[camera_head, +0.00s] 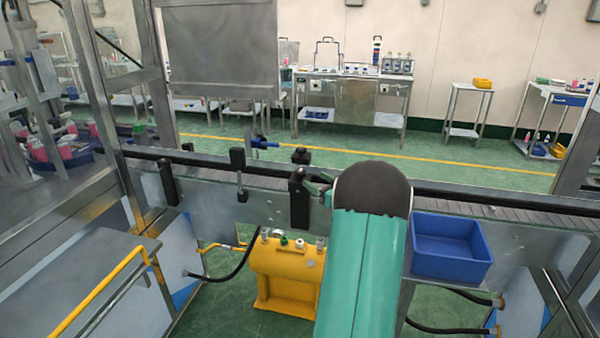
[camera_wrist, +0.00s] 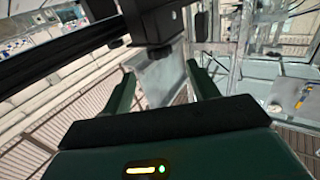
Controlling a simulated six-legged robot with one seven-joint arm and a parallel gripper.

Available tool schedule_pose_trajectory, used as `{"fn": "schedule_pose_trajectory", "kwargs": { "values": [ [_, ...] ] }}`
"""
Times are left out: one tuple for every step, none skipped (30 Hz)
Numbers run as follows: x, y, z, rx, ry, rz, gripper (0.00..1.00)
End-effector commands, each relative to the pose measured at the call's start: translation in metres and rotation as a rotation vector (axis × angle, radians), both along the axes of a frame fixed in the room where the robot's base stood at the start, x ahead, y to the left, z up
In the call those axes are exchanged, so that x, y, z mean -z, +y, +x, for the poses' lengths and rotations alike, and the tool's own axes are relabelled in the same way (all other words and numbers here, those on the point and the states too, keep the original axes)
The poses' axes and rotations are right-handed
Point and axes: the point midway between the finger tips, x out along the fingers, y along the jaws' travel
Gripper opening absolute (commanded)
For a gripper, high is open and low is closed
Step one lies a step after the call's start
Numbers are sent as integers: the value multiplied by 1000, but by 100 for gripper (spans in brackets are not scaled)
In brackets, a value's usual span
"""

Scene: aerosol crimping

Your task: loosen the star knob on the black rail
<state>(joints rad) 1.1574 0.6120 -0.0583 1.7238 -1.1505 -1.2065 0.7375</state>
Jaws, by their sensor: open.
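The black rail (camera_head: 460,190) runs along the conveyor's near side in the head view. It crosses the upper left of the wrist view (camera_wrist: 60,55). Black clamp blocks sit on it; one (camera_head: 299,200) is just left of my gripper (camera_head: 322,187), and a dark block (camera_wrist: 150,20) shows at the top of the wrist view. The star knob's shape is not clear in either view; a small black knob-like part (camera_head: 300,155) stands above that clamp. My gripper's two green fingers (camera_wrist: 163,85) are apart with nothing between them, below the block; my forearm partly hides them in the head view.
A blue bin (camera_head: 450,248) hangs at the conveyor's front, right of my arm. A yellow box (camera_head: 287,275) with fittings stands below the rail. Another black clamp (camera_head: 238,160) and a blue-handled part (camera_head: 263,143) are to the left. A metal frame post (camera_head: 105,100) stands further left.

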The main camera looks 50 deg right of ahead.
Motion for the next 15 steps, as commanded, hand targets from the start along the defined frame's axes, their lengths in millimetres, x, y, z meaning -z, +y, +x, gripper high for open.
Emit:
{"fn": "schedule_pose_trajectory", "kwargs": {
  "values": [
    [0,-1,12,-4,-1,0,59],
    [0,-3,18,-3,-1,-1,59],
    [0,-4,26,-4,-1,0,59],
    [0,-6,32,-4,-1,-1,59],
    [0,-7,37,-3,0,0,59],
    [0,-9,45,-3,-1,-1,59],
    [0,-9,51,-3,0,0,59],
    [0,-11,56,-2,-1,-1,59],
    [0,-11,62,-2,-1,0,59],
    [0,-12,67,-2,-1,1,59],
    [0,-14,70,-1,-1,0,59],
    [0,-14,75,-1,-1,0,59],
    [0,-15,78,-1,-1,-1,59],
    [-1,-15,80,-1,-1,-1,59],
    [0,-16,83,-1,-1,-1,59]
  ]
}}
